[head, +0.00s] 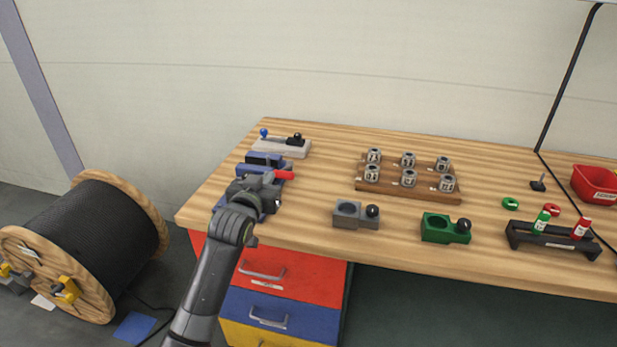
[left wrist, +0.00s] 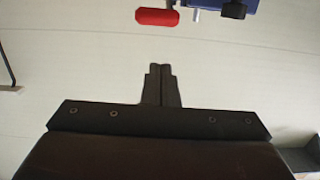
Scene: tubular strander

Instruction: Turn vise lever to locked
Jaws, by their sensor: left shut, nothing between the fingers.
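The blue vise (head: 262,160) stands at the left end of the wooden workbench. Its lever has a red grip (head: 284,175) that points to the right in the head view. The red grip also shows at the top of the left wrist view (left wrist: 157,17), with part of the blue vise body (left wrist: 236,6) to its right. My left gripper (head: 268,193) is in front of the vise, close to the red grip. Its fingers are together and empty in the left wrist view (left wrist: 160,70), apart from the grip in that picture. The arm hides part of the vise's front. My right gripper is not in view.
A grey fixture with a blue-knobbed lever (head: 280,148) stands behind the vise. Grey (head: 346,214) and green (head: 437,228) blocks sit near the front edge. A wooden rack (head: 420,187) holds several metal parts. A cable reel (head: 88,240) stands on the floor at left.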

